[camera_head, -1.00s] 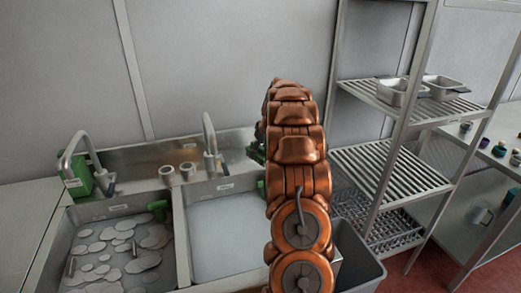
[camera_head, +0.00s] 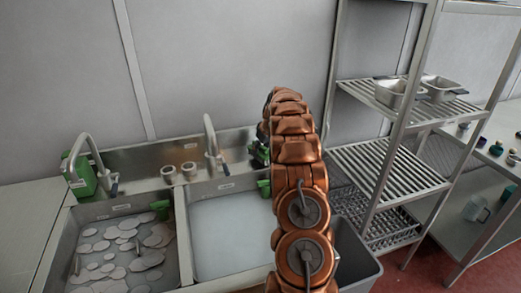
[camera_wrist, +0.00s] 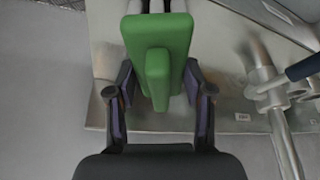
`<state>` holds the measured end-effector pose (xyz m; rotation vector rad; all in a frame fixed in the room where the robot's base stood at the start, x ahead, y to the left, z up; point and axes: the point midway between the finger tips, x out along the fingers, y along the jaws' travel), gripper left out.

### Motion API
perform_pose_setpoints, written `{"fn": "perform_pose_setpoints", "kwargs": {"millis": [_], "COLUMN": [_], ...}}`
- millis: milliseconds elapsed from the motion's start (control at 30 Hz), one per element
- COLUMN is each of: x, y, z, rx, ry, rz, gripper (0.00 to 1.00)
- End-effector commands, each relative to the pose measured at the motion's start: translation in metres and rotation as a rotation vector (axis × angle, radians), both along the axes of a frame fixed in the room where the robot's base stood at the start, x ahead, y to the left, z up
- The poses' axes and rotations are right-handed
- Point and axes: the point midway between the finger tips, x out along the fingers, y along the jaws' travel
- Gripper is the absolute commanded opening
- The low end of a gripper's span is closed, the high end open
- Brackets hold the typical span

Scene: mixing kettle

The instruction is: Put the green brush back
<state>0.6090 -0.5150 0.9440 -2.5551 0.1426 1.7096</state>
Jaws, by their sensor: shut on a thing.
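The green brush (camera_wrist: 176,36) shows in the wrist view as a green block with a raised green grip, between the two dark fingers of my gripper (camera_wrist: 158,97). My gripper is shut on the grip. In the head view, my copper arm hides most of the gripper. A small dark and green patch (camera_head: 259,152) shows left of the arm, near the sink's back ledge.
The left basin holds several pale discs (camera_head: 145,258). A wire shelf (camera_head: 385,170) and a grey bin (camera_head: 360,262) stand to the right.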

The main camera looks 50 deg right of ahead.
Motion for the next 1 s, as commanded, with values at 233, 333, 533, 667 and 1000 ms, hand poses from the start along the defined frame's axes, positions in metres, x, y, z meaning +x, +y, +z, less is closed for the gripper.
{"fn": "perform_pose_setpoints", "kwargs": {"millis": [233, 333, 533, 667, 1000], "x": [0.001, 0.001, 0.001, 0.001, 0.001], "y": [0.0, 0.0, 0.0, 0.0, 0.0], "z": [-0.012, -0.012, -0.015, -0.015, -0.015], "rx": [-0.003, -0.003, -0.003, -0.002, -0.002], "ry": [-0.003, -0.003, -0.002, -0.002, -0.002], "rz": [0.001, 0.001, 0.001, 0.001, 0.001], "gripper": [0.24, 0.24, 0.54, 0.67, 0.77]}}
